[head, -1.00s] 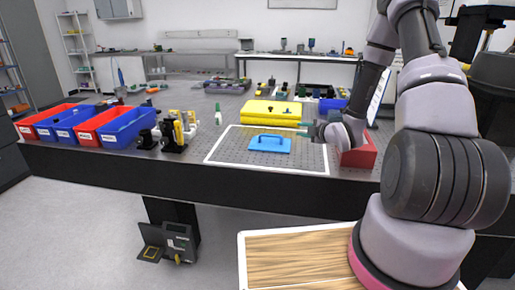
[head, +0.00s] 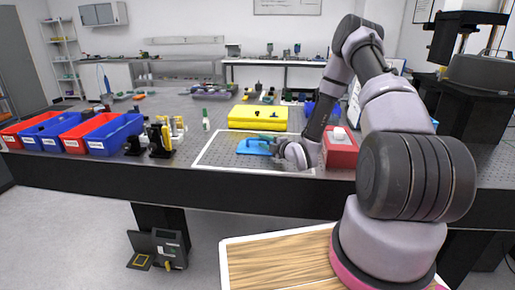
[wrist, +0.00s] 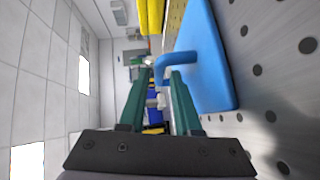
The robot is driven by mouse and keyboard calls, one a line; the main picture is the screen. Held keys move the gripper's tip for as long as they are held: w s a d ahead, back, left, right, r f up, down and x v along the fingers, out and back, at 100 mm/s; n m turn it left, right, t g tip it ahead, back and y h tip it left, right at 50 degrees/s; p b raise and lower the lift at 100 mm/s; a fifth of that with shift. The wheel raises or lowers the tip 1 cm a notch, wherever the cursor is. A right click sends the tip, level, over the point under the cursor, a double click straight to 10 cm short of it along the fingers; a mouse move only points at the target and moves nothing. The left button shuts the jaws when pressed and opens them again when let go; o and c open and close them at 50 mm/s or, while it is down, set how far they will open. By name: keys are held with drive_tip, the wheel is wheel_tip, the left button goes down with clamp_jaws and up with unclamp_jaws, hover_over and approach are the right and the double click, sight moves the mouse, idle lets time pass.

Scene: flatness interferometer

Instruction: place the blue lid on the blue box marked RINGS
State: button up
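The blue lid (head: 252,149) lies flat on the perforated table inside a white outlined area, with its handle up. In the wrist view the lid (wrist: 205,60) fills the right side, and its handle (wrist: 176,58) is just beyond the tip of the right-hand finger. My gripper (wrist: 161,72) is open with nothing between its green fingers; in the head view it is at the lid's right side. Whether a finger touches the handle I cannot tell. Two open blue boxes, one (head: 45,131) between red ones and one (head: 118,133) at the row's right end, carry labels too small to read.
Red boxes (head: 14,134) and (head: 80,137) share that row at the left. Black and yellow fixtures (head: 158,138) stand between the boxes and the outlined area. A yellow case (head: 257,119) lies behind the lid. A red box (head: 341,150) stands right of my gripper.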

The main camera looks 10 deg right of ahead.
sight(260, 140)
drive_tip(key=shift+x, duration=1.6)
clamp_jaws()
wheel_tip(260, 140, up, 10)
drive_tip(key=shift+f, duration=0.1)
drive_tip(key=shift+d, duration=0.15)
